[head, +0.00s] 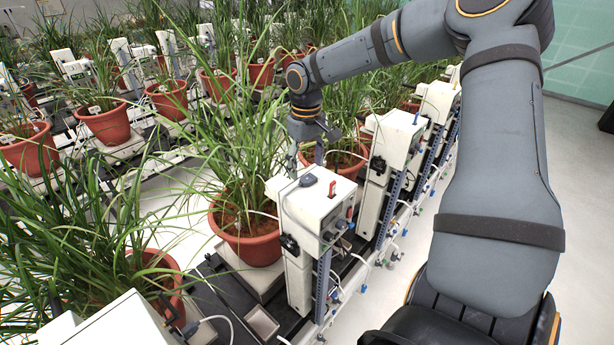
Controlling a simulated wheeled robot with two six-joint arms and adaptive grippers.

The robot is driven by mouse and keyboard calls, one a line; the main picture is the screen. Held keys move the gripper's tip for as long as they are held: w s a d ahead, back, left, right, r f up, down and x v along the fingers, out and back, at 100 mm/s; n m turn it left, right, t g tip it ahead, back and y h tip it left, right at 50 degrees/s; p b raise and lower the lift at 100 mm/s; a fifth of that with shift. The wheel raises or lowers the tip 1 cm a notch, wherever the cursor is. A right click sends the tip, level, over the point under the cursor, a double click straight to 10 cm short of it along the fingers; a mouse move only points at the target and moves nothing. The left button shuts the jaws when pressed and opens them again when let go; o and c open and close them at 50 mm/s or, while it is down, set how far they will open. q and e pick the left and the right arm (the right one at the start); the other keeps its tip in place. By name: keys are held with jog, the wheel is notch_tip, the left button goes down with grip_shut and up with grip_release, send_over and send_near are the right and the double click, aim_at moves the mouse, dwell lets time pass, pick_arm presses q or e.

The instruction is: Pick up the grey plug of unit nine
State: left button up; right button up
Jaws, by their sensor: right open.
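A small dark grey plug (307,180) lies on top of the white box of a weighing unit (300,207) in the middle of the view, and a thin cable runs from it. I cannot read a number on the unit. My right gripper (306,158) points down over the back of this box, just behind and above the plug. Its jaws are open, and it appears apart from the plug. Leaves partly hide its fingers. My left gripper is not in view.
More white units (395,140) line up behind. The floor at right (580,190) is clear.

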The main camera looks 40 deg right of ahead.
aim_at(308, 179)
jog(key=shift+s+d+f+p, duration=0.15)
jog(key=shift+f+p, duration=0.1)
jog(key=shift+f, duration=0.4)
jog(key=shift+s+d+f+p, duration=0.1)
jog(key=shift+f+p, duration=0.1)
jog(key=shift+f, duration=0.4)
jog(key=shift+w+f, duration=0.2)
jog(key=shift+f, duration=0.25)
jog(key=shift+a+r, duration=0.1)
jog(key=shift+a, duration=0.05)
jog(key=c, duration=0.4)
jog(key=shift+s, duration=0.1)
jog(key=c, duration=0.7)
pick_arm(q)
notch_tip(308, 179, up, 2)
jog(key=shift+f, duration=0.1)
